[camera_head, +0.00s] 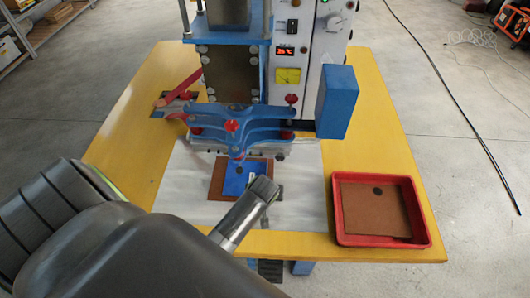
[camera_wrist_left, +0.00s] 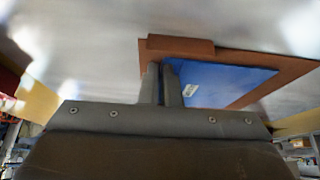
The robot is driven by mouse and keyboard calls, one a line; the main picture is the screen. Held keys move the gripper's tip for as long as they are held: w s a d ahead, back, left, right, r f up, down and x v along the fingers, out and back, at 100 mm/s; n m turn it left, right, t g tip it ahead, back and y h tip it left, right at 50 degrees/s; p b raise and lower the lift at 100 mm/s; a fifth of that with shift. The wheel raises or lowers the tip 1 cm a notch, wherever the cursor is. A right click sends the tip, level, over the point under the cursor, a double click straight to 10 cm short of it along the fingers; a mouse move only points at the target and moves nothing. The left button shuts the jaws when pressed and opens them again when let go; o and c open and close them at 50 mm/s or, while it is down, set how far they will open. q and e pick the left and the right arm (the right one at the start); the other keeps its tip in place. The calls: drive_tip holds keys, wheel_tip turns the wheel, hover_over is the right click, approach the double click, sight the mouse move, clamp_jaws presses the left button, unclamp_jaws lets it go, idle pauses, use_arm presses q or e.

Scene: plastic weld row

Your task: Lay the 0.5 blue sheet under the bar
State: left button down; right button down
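The blue sheet (camera_head: 233,183) lies on a brown sheet (camera_head: 216,187) on the white work surface, just in front of the blue clamp bar (camera_head: 262,122). Its far end is close to the bar's front point; I cannot tell whether any of it is under the bar. My left gripper (camera_head: 264,188) is at the sheet's right side. In the left wrist view its two fingers (camera_wrist_left: 162,82) are close together with a thin gap, beside the end of the blue sheet (camera_wrist_left: 215,82). I cannot tell whether they pinch its edge. My right gripper is not in view.
A red tray (camera_head: 425,228) holding a brown sheet (camera_head: 376,208) stands at the table's right. A red-handled tool (camera_head: 180,90) lies at the left. The welding machine (camera_head: 308,60) stands at the back, with a blue box (camera_head: 337,102) jutting out. The yellow table (camera_head: 128,110) has free room at the left.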

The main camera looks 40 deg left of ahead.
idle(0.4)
use_arm(q)
drive_tip(key=c, duration=1.6)
unclamp_jaws()
drive_tip(key=shift+o, duration=0.2)
drive_tip(key=shift+r+p, duration=1.65)
drive_tip(key=shift+p, duration=0.5)
drive_tip(key=s+p, duration=0.1)
drive_tip(key=s+d+p, duration=0.2)
drive_tip(key=shift+s+d+r, duration=0.1)
drive_tip(key=shift+s+r, duration=0.2)
drive_tip(key=shift+r, duration=0.1)
drive_tip(key=shift+s+d+r+p, duration=0.1)
drive_tip(key=shift+s+d+p, duration=0.35)
drive_tip(key=shift+s, duration=0.35)
drive_tip(key=shift+s+d+r+p, duration=0.1)
drive_tip(key=shift+s+d+p, duration=0.35)
drive_tip(key=shift+s, duration=0.4)
drive_tip(key=shift+d+f, duration=0.1)
